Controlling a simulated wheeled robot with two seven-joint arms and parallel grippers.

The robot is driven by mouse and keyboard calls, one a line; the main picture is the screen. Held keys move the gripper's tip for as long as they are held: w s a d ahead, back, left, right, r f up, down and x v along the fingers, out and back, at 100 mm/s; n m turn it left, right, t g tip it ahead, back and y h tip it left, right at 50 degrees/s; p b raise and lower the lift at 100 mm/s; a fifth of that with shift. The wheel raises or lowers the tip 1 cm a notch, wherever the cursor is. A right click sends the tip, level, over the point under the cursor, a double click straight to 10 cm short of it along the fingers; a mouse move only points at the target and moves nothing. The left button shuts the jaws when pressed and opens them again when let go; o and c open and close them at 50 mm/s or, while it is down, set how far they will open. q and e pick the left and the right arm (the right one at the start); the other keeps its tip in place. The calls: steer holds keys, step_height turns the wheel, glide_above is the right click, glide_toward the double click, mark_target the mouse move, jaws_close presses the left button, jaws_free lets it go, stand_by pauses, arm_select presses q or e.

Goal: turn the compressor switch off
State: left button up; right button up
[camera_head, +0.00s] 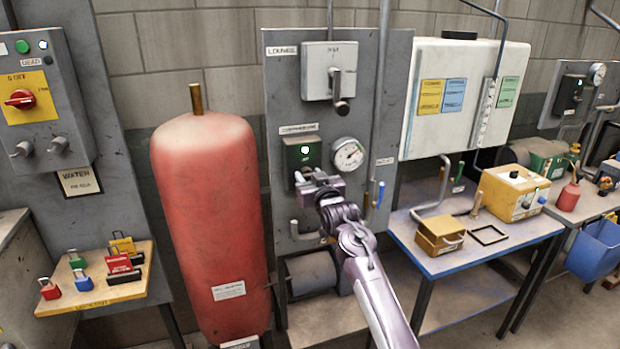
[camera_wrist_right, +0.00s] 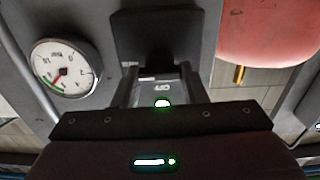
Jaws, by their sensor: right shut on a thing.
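The compressor switch box (camera_head: 303,152) is a dark green box with a lit green lamp, on the grey panel (camera_head: 283,85) under a "COMPRESSOR" label. My right gripper (camera_head: 308,180) is at the lower part of this box and covers what is there. In the right wrist view, my right gripper (camera_wrist_right: 160,92) is close in front of the dark box (camera_wrist_right: 158,38), with a green light between its fingers. It is shut on a part at the box, likely the switch handle, which is mostly hidden. My left gripper is in neither view.
A pressure gauge (camera_head: 348,154) is right of the switch box. A grey lever box (camera_head: 329,70) is above it. A red tank (camera_head: 210,215) stands to the left. A control box with a red knob (camera_head: 21,99) is at far left. A table (camera_head: 480,258) with a yellow unit (camera_head: 514,192) is to the right.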

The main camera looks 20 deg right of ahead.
steer(key=n+b, duration=0.1)
steer(key=n, duration=0.3)
steer(key=shift+f, duration=0.1)
steer(key=n+b, duration=0.1)
steer(key=n, duration=0.3)
steer(key=shift+a+n, duration=0.1)
steer(key=shift+n, duration=0.3)
steer(key=n+b, duration=0.1)
steer(key=n, duration=0.2)
steer(key=shift+f+n+b, duration=0.15)
steer(key=shift+n+b, duration=0.25)
steer(key=n+b, duration=0.2)
steer(key=n, duration=0.2)
steer(key=shift+a+f+n, duration=0.1)
steer(key=shift+n, duration=0.3)
steer(key=o, duration=1)
